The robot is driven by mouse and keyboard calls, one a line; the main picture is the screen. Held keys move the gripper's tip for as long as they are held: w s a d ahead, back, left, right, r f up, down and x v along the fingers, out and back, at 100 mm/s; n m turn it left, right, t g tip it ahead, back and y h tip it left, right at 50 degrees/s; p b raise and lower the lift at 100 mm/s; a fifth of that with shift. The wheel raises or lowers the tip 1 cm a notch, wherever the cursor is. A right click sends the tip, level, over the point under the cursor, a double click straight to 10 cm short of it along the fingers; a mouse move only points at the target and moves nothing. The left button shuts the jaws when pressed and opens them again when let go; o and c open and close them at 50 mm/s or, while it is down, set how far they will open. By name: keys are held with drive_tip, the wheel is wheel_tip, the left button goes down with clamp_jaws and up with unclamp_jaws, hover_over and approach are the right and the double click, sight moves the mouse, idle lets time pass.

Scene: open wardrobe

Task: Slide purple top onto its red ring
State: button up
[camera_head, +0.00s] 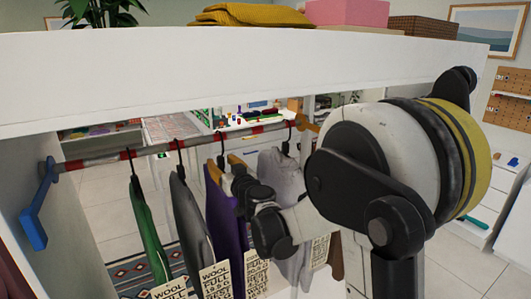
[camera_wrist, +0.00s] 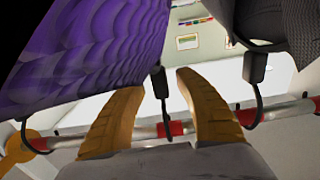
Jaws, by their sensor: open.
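The purple top (camera_head: 224,225) hangs on a black hanger from the rod, between a grey garment and a light grey one. Its fabric fills the upper left of the wrist view (camera_wrist: 85,50). My gripper (camera_head: 224,165) is open, its orange fingers at the purple top's hanger. In the wrist view, the fingers (camera_wrist: 158,85) stand either side of a black hook (camera_wrist: 161,95) beside the purple fabric, with visible gaps. That hook crosses the rod at a red ring (camera_wrist: 176,128). I cannot tell whether this is the top's own ring.
The rod (camera_head: 140,150) carries several red bands and runs below a white shelf (camera_head: 250,75). A green garment (camera_head: 148,230) and a grey one (camera_head: 187,225) hang left; a light grey garment (camera_head: 283,180) hangs right. A blue bracket (camera_head: 38,210) holds the left end.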

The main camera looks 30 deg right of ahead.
drive_tip(key=s, duration=1.1)
drive_tip(key=shift+s+d, duration=0.2)
drive_tip(key=shift+s, duration=0.15)
drive_tip(key=s+a+f+n+g+y+b, duration=0.35)
drive_tip(key=s+a+f+g, duration=0.2)
drive_tip(key=s+a, duration=0.5)
drive_tip(key=s+d+f+m+g+h+b, duration=0.1)
drive_tip(key=s+d+f+m+g+h, duration=0.1)
drive_tip(key=s+f, duration=0.3)
drive_tip(key=s+d+f+m+g+h+b, duration=0.1)
drive_tip(key=s+d+f+m+g+h, duration=0.1)
drive_tip(key=s+f, duration=0.4)
drive_tip(key=s+g, duration=0.1)
drive_tip(key=s, duration=0.4)
drive_tip(key=shift+d+b, duration=0.25)
drive_tip(key=shift+b, duration=0.05)
